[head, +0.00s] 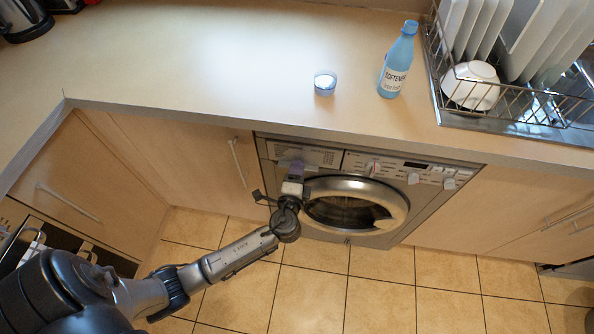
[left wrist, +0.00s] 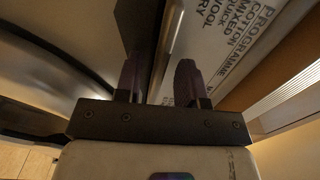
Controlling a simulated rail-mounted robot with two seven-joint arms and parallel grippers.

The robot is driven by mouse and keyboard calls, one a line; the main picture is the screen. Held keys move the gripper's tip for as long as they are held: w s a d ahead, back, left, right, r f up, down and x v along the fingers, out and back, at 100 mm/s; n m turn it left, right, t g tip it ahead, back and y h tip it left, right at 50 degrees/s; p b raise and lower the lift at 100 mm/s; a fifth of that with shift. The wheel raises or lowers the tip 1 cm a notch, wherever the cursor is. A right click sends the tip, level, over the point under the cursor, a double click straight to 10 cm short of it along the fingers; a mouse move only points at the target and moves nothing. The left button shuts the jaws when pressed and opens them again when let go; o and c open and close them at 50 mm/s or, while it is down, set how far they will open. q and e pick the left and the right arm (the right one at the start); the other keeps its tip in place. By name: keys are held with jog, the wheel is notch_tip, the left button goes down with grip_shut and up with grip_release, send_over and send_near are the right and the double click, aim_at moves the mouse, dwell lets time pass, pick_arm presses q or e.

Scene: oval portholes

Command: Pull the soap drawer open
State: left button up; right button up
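The soap drawer (head: 320,156) is the pale panel with printed lines at the upper left of the washing machine's front. Its front, with programme words (left wrist: 225,35), fills the upper right of the left wrist view. My left gripper (head: 294,168) is at the lower left of the drawer front, partly covering it. In the left wrist view its two purple-grey fingers (left wrist: 158,82) stand a little apart, close to the panel. A dark strip runs up by the left finger. I cannot tell whether the fingers hold the drawer's grip. My right gripper is not in view.
The washing machine's round door (head: 355,204) is just right of and below my left gripper. The counter (head: 200,60) overhangs the machine and holds a small cup (head: 325,83), a softener bottle (head: 397,62) and a dish rack (head: 480,115). The tiled floor (head: 330,290) in front is clear.

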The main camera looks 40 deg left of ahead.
pick_arm(q)
grip_shut()
dwell(0.4)
